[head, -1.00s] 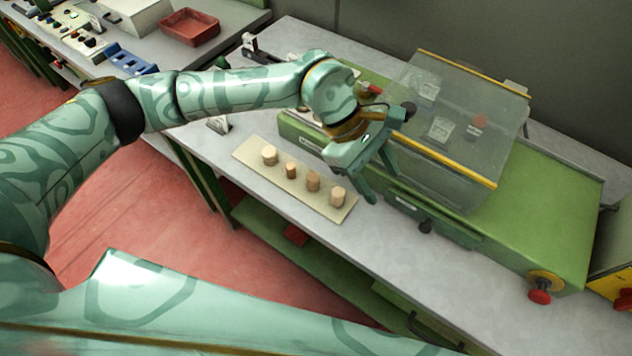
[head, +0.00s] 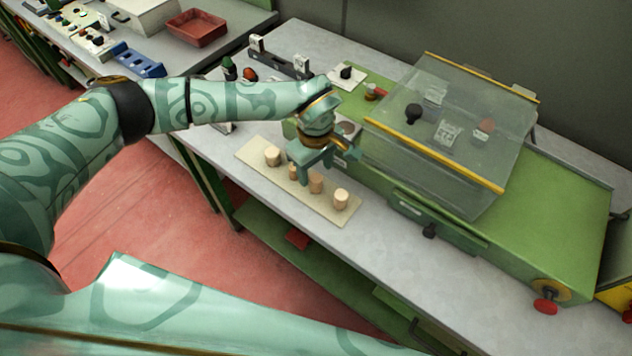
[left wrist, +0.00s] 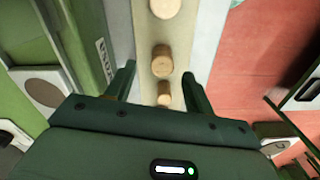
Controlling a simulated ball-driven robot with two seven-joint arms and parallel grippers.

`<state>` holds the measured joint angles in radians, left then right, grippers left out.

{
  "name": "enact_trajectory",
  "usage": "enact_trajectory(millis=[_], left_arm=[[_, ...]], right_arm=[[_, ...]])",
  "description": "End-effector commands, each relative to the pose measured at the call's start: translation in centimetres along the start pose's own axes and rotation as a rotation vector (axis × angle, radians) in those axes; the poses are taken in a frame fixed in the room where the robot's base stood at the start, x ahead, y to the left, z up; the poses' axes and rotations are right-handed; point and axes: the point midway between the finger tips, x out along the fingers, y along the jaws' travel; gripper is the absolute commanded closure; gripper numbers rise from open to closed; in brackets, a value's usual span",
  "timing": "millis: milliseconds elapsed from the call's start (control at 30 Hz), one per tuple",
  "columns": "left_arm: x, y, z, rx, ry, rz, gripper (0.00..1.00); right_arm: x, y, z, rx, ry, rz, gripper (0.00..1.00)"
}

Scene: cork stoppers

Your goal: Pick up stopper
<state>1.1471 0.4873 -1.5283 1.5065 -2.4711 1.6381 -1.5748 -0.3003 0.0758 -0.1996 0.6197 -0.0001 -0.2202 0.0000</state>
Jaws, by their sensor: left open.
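Several light-brown cork stoppers stand upright in a row on a pale board (head: 252,150). In the head view they are the far-left stopper (head: 272,156), a small one (head: 293,172), a third (head: 316,183) and the near-right one (head: 341,199). My left gripper (head: 322,174) is open and empty, over the middle of the row, partly covering the middle stoppers. In the left wrist view, a stopper (left wrist: 162,63) and a smaller one (left wrist: 164,95) show between the open fingers, and another (left wrist: 165,8) lies beyond them. The gap in height is hard to judge. My right gripper is not in view.
A green machine (head: 550,205) with a clear, yellow-edged cover (head: 440,130) stands close behind the board. A black-knobbed item (head: 346,73) is at the back. The grey bench (head: 400,255) is clear to the board's right. A red tray (head: 197,27) sits on another table.

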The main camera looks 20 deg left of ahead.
Motion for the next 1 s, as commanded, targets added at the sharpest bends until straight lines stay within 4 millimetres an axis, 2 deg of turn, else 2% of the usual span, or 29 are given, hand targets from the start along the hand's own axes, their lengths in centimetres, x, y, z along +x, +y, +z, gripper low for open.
enact_trajectory(millis=[100, 233, 533, 700, 1000], left_arm=[[2.2, -0.3, 0.3, -0.002, -0.003, -0.004, 0.47], [4.0, -0.2, 0.4, -0.002, -0.002, -0.002, 0.47], [4.5, -0.2, 0.3, 0.0, -0.001, 0.0, 0.47], [4.5, -0.2, 0.3, -0.001, -0.001, 0.0, 0.94], [4.5, -0.2, 0.3, -0.001, -0.001, 0.0, 0.94]], right_arm=[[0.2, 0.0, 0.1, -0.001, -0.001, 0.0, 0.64], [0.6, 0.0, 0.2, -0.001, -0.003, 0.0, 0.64], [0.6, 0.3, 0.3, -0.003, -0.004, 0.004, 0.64], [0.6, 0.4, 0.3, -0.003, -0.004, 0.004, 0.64], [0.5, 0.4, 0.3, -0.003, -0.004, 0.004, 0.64]])
